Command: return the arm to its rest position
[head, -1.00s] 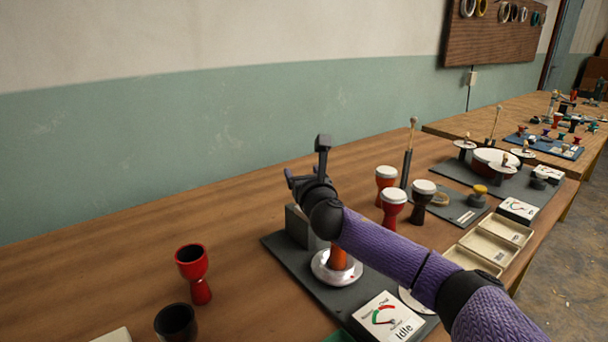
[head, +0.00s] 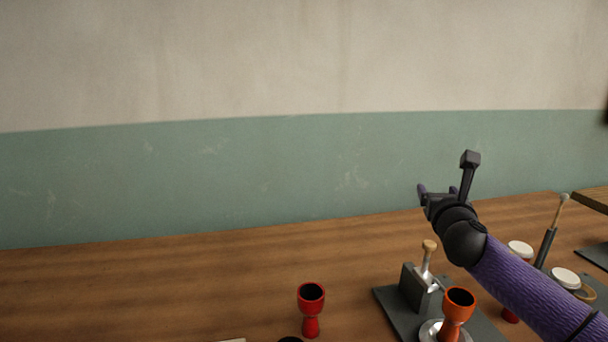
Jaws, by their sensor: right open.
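My right gripper (head: 437,191) is at the end of the purple arm coming in from the lower right. It is open and empty, raised above the bench near the wall. An orange-red goblet shell (head: 457,308) stands upright on the round metal plate (head: 431,331) of a dark fixture (head: 388,297), below and apart from the gripper. A wooden-handled tool (head: 428,255) stands at the fixture's grey block (head: 412,287). My left gripper is not in view.
A red goblet shell (head: 311,307) stands on the bench, left of the fixture. White-topped drums (head: 565,278) and an upright rod (head: 547,243) stand at the right, partly behind my arm. The bench (head: 150,290) is largely clear at the left.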

